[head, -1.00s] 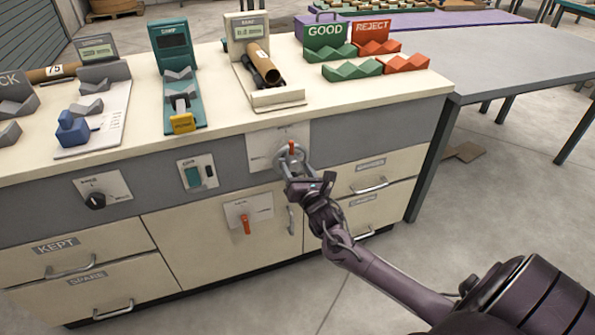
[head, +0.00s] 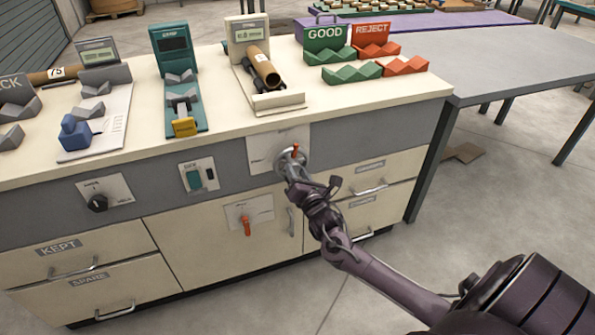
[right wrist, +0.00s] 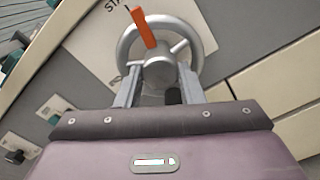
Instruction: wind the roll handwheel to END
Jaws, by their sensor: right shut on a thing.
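The roll handwheel (head: 301,156) is a grey metal wheel on a pale plate on the bench front, below the tube stand. In the right wrist view the handwheel (right wrist: 186,30) fills the top middle. Its orange pointer (right wrist: 144,27) points up and slightly left, near a plate label beginning "STA". My left gripper is out of view.
A cardboard tube (head: 262,67) lies on the stand above the wheel, beside a small display (head: 247,32). An orange lever (head: 246,226) and a vertical handle (head: 291,221) are below. The drawers (head: 367,180) at right have protruding handles. Open floor lies in front.

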